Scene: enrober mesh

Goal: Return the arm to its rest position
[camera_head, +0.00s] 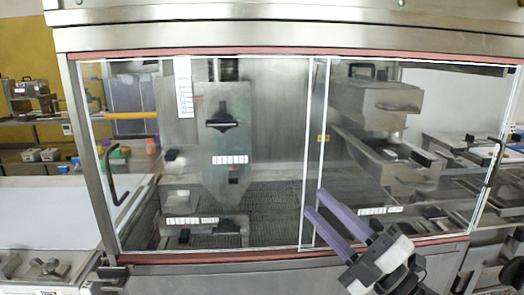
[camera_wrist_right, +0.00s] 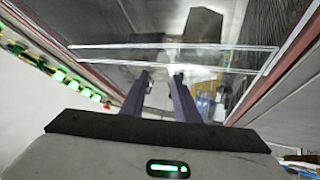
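My right gripper (camera_head: 316,203) has two long purple fingers standing apart with an empty gap between them. In the camera_head view it reaches up from the lower right, in front of the enrober's clear front near the middle frame strip. In the right wrist view its fingers (camera_wrist_right: 159,76) point toward a clear panel with a pale edge. I cannot tell if the tips touch the panel. My left gripper is in neither view.
The steel enrober cabinet (camera_head: 290,40) fills the middle, with clear panels and black handles (camera_head: 112,175) at both sides. Steel machinery (camera_head: 230,140) and a mesh floor (camera_head: 275,205) show behind the panels. A white surface (camera_head: 45,210) lies at left.

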